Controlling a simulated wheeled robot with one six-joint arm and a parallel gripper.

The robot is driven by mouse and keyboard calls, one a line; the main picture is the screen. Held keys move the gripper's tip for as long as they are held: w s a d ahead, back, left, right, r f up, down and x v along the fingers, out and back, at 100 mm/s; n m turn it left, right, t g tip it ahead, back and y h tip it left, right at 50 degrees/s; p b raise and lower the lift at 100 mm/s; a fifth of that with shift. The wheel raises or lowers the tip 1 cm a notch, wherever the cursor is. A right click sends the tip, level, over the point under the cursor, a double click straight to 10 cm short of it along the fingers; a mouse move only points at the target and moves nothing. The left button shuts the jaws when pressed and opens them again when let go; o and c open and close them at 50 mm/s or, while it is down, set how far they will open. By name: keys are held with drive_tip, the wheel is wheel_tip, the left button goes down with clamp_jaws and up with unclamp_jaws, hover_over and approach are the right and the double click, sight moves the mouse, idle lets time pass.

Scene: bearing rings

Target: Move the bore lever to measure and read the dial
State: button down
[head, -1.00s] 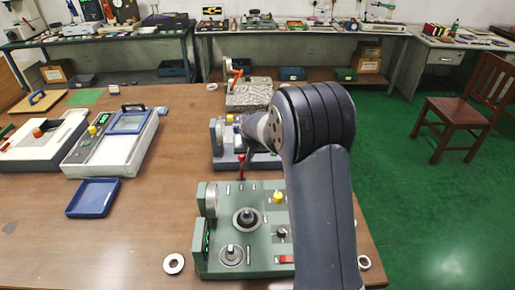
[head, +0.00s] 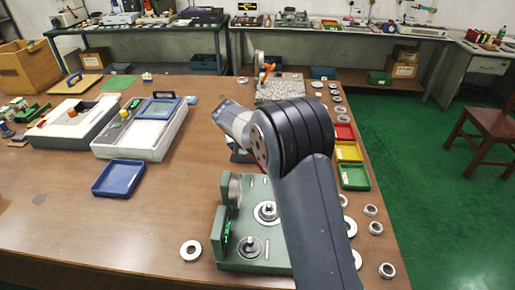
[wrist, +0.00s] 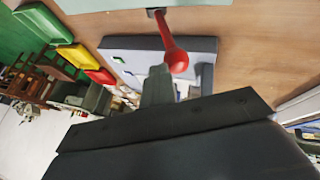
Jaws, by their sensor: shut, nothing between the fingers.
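A red ball-ended lever (wrist: 174,56) shows in the wrist view, in front of a blue-grey block (wrist: 120,50). My gripper (wrist: 158,80) is shut and empty. Its tip appears right beside the red ball; I cannot tell whether they touch. In the head view my arm hides the gripper, the lever and most of the blue-grey fixture (head: 239,155). The green fixture (head: 222,262) stands in front, with ring posts, a green-lit display (head: 227,230) and a round dial (head: 235,188) seen nearly edge-on. No dial reading can be made out.
Red (head: 344,132), yellow (head: 348,151) and green (head: 354,176) trays line the table's right side, with several metal rings around them. A loose ring (head: 191,250) lies front left. A blue tray (head: 119,178) and a white instrument (head: 140,135) stand left. Bare table lies between.

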drive_tip(key=shift+a+f, duration=0.1)
drive_tip(key=shift+a, duration=0.2)
drive_tip(key=s+a+r, duration=0.1)
drive_tip(key=s+r, duration=0.4)
drive_tip(key=r, duration=0.6)
drive_tip(key=shift+r+b, duration=0.15)
drive_tip(key=shift+b, duration=0.2)
drive_tip(key=c, duration=2.2)
unclamp_jaws()
